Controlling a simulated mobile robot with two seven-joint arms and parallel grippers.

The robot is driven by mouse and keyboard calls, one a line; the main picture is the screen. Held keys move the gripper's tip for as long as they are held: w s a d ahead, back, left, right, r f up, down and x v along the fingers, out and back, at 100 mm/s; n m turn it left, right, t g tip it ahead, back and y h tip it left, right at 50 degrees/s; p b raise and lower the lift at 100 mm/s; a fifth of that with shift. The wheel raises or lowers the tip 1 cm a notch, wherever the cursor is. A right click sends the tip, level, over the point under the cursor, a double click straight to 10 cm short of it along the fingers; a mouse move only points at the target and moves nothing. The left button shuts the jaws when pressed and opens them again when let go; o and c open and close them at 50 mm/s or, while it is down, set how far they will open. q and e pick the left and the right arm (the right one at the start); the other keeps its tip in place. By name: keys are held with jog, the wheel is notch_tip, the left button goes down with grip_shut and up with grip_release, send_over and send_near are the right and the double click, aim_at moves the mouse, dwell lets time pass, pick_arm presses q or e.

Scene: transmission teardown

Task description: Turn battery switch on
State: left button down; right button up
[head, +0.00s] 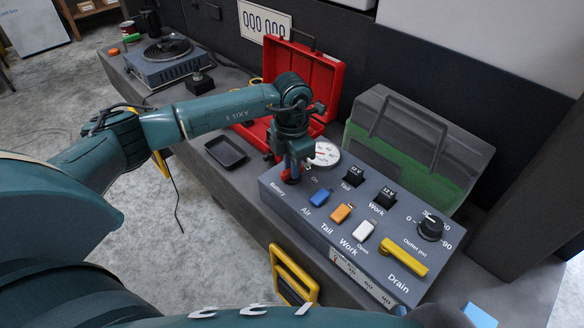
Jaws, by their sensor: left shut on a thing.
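The grey control panel (330,240) stands on the bench at the right. The red battery switch (291,179) is at its left end, beside the "Battery" label. My left gripper (291,170) points down over that end and is shut on the red switch, of which only a little shows below the fingers. The gripper hides most of the switch, so its on or off position cannot be read. My right gripper is not in view.
The panel also bears blue (321,197), orange (342,212), white (363,231) and yellow (404,257) controls, black rocker switches and a black knob (431,228). Behind are a gauge (325,153), an open red case (300,80) and a green-filled clear container (420,150). A black tray (226,151) lies left.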

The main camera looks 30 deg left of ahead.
pick_arm(q)
jog(key=m+b, duration=0.1)
jog(key=m, duration=0.1)
jog(key=shift+f+m, duration=0.1)
jog(key=shift+m, duration=0.3)
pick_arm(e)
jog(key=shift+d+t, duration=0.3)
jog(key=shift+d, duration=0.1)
pick_arm(q)
jog(key=shift+m+b, duration=0.35)
jog(key=shift+m, duration=0.35)
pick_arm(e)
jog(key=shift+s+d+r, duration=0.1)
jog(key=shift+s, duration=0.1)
pick_arm(q)
jog(key=shift+m, duration=0.6)
jog(key=shift+m+b, duration=0.4)
jog(key=shift+m, duration=0.1)
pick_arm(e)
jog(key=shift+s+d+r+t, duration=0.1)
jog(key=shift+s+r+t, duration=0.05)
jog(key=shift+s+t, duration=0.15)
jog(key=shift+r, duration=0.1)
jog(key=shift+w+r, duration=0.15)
pick_arm(q)
jog(key=c, duration=1.4)
grip_release()
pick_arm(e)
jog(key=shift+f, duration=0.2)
